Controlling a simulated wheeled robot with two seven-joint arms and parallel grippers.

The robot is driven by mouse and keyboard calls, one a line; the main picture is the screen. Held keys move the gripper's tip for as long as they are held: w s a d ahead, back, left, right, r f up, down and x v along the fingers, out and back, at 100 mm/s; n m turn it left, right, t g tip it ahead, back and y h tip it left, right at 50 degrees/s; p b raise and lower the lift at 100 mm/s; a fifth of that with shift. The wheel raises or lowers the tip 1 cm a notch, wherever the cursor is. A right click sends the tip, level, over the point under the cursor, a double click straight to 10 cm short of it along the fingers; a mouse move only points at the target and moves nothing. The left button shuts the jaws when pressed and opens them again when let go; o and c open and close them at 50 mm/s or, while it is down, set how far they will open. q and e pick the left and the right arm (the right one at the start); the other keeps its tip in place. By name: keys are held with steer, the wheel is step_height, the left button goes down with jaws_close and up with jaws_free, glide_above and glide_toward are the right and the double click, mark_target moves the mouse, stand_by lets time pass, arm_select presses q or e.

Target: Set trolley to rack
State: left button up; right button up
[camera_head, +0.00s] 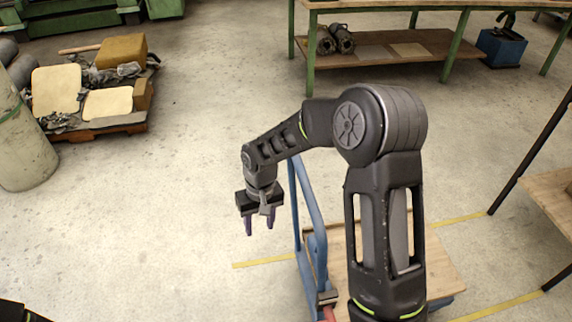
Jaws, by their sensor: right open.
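The trolley has a blue tubular handle and a wooden deck (440,268). It stands on the floor at the lower middle, partly hidden behind my right arm. My right gripper (259,227) is open and empty, pointing down just left of the blue handle, with no contact visible. A rack with dark posts and a wooden shelf (552,196) stands at the right edge, only partly in view. My left gripper is out of view; only a dark piece of my own body shows at the bottom left corner.
Yellow floor lines (265,262) run near the trolley. A loaded pallet (100,125) and a pale cylinder (22,150) stand at the left. A green-legged workbench (400,45) and a blue box (502,47) are at the back. The floor at left centre is clear.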

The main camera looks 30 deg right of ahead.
steer(key=w+d+r+m+h, duration=0.1)
steer(key=d+r, duration=0.2)
steer(key=r, duration=0.3)
steer(key=w+d+r+h, duration=0.1)
steer(key=d+r, duration=0.3)
steer(key=r, duration=0.1)
steer(key=m+p, duration=0.1)
steer(key=m, duration=0.1)
glide_toward(302, 173)
steer(key=shift+w+a+f+g+h, duration=0.15)
steer(key=shift+f+g+h, duration=0.05)
steer(key=shift+f, duration=0.15)
steer(key=shift+w+a+f+g+h, duration=0.1)
steer(key=shift+a+f+g+h, duration=0.1)
steer(key=shift+f, duration=0.15)
steer(key=shift+f, duration=0.1)
steer(key=shift+n, duration=0.3)
steer(key=f, duration=0.2)
steer(key=d+f, duration=0.1)
steer(key=f, duration=0.2)
steer(key=f+p, duration=0.1)
steer(key=f, duration=0.1)
steer(key=shift+s+d+f, duration=0.25)
steer(key=shift+f, duration=0.05)
jaws_close()
